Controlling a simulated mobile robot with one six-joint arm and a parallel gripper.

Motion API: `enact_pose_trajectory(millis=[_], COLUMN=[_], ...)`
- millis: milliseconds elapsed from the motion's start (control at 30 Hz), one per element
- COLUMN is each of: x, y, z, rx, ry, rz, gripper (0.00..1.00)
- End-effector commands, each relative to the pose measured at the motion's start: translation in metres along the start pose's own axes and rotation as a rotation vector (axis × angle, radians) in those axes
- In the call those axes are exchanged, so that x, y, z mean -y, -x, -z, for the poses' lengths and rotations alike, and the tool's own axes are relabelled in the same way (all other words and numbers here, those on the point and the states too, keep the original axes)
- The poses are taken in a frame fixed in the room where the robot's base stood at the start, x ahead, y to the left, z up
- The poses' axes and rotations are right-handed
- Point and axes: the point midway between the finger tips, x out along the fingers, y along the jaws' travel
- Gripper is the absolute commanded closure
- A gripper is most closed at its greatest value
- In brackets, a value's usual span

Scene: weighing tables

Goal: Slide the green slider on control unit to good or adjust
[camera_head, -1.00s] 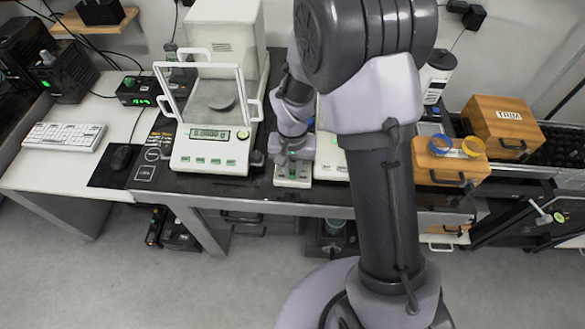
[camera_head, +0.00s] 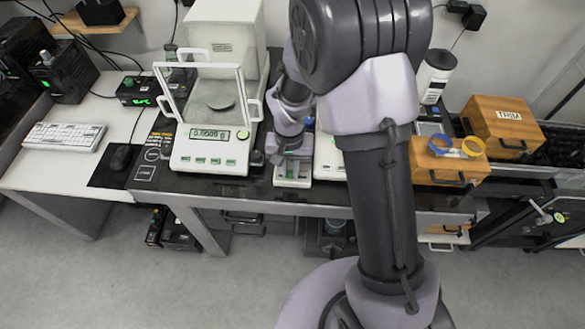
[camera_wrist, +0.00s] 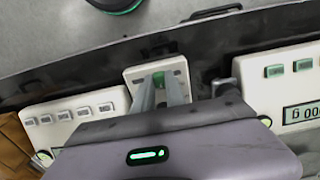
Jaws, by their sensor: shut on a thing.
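The control unit (camera_wrist: 130,75) is a small white box in the wrist view, near the table's edge. It also shows in the head view (camera_head: 292,183), between the large balance and another white device. Its green slider (camera_wrist: 158,80) shows between my two grey fingers. My gripper (camera_wrist: 160,88) is shut on the green slider, its fingers reaching onto the face of the unit. In the head view my gripper (camera_head: 291,163) comes down over the unit from behind. Any markings for good or adjust are too small to read.
A balance (camera_head: 208,158) with an open glass front stands close left of the unit. A white device (camera_head: 329,160) stands close right, partly hidden by my arm. An orange box (camera_head: 440,170) with blue and yellow rings and a TRIM box (camera_head: 505,128) are farther right.

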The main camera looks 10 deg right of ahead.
Motion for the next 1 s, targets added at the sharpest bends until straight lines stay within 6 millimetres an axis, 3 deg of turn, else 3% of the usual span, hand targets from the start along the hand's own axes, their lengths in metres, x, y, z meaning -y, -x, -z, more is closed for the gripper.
enact_pose_trajectory(millis=[200,433,467,567,867,1000], x=[0.028,0.028,0.028,0.028,0.027,0.028], y=[0.001,0.001,0.001,0.001,0.003,0.03], z=[0.0,0.001,0.001,0.001,0.0,0.001], rx=[-0.002,-0.003,-0.003,-0.003,-0.002,-0.004], ry=[0.002,0.001,0.001,0.001,0.0,-0.001], rz=[0.001,0.002,0.002,0.002,0.001,0.003], gripper=[1.0,1.0,0.79,0.62,0.62,0.62])
